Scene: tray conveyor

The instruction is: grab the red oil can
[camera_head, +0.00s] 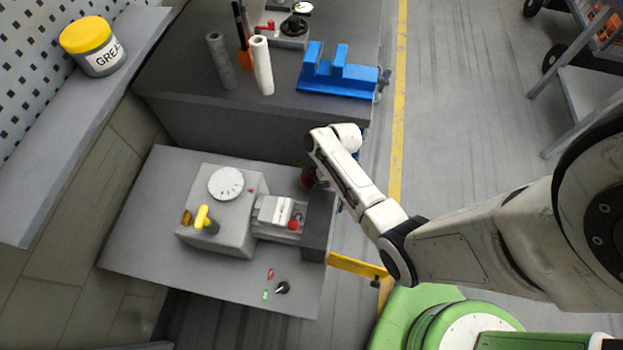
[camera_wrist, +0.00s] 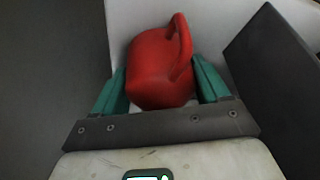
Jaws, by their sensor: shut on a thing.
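The red oil can (camera_wrist: 158,72) fills the middle of the wrist view, with its curved handle toward the upper right. My gripper (camera_wrist: 160,88) has its two green fingers on either side of the can's body, shut on it. In the head view only a small dark red part of the can (camera_head: 308,179) shows, beside the end of my arm at the right part of the grey machine table. My fingers are hidden there behind the arm. I cannot tell whether the can still touches the surface under it.
The grey table (camera_head: 140,235) bears a machine (camera_head: 222,220) with a white dial and yellow lever; its dark block (camera_head: 318,225) stands close to my arm. A darker bench behind holds a blue vise (camera_head: 335,75) and rolls (camera_head: 262,65). A grease tub (camera_head: 92,47) stands far left.

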